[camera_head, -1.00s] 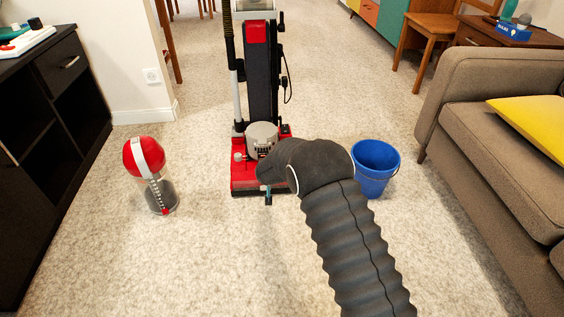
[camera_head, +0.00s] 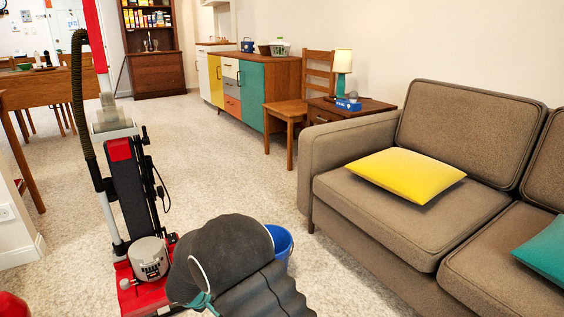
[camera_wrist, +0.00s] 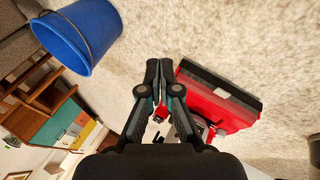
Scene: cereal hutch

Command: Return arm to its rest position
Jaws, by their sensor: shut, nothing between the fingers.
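My arm, in a dark ribbed sleeve, reaches up from the bottom of the head view. My gripper (camera_wrist: 160,72) shows in the wrist view with its two dark fingers together at the tips and nothing between them. In the head view only a small teal part of my gripper (camera_head: 203,302) shows at the lower left of the arm's end. The fingers point over bare carpet, between a blue bucket (camera_wrist: 82,36) and the red base of an upright vacuum cleaner (camera_wrist: 215,105).
The vacuum cleaner (camera_head: 127,185) stands just left of my arm, and the bucket (camera_head: 284,242) is close behind it. A brown sofa (camera_head: 350,225) with a yellow cushion (camera_head: 405,174) fills the right. Open carpet (camera_head: 215,150) lies beyond, towards a sideboard (camera_head: 252,91) and a cereal hutch (camera_head: 155,70).

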